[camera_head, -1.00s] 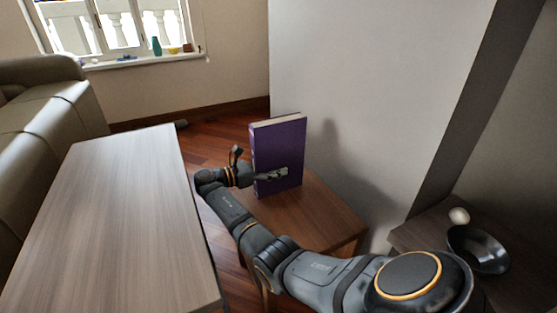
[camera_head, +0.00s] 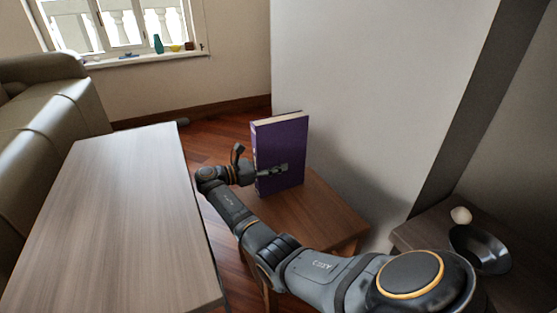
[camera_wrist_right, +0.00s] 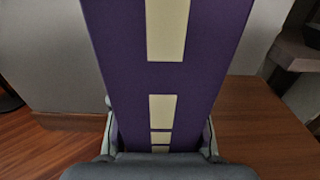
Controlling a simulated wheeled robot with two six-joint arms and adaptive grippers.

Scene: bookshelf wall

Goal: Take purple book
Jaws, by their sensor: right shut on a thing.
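The purple book (camera_head: 281,148) stands upright at the small wooden side table (camera_head: 326,216), next to the grey wall block. My right gripper (camera_head: 272,171) is shut on the book, with one finger across its front cover at about mid-height or a little lower. In the right wrist view the book's spine (camera_wrist_right: 166,75), purple with cream rectangles, fills the middle, with a gripper finger on either side. The book's lower edge is hidden there by the gripper. I cannot tell whether the book touches the table. My left gripper is not in view.
A long wooden table (camera_head: 120,220) stands to the left, with a sofa (camera_head: 45,130) beyond it. The grey wall block (camera_head: 375,90) is close behind the book. A dark bowl (camera_head: 480,250) and a pale round object (camera_head: 461,215) sit on a dark surface at right.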

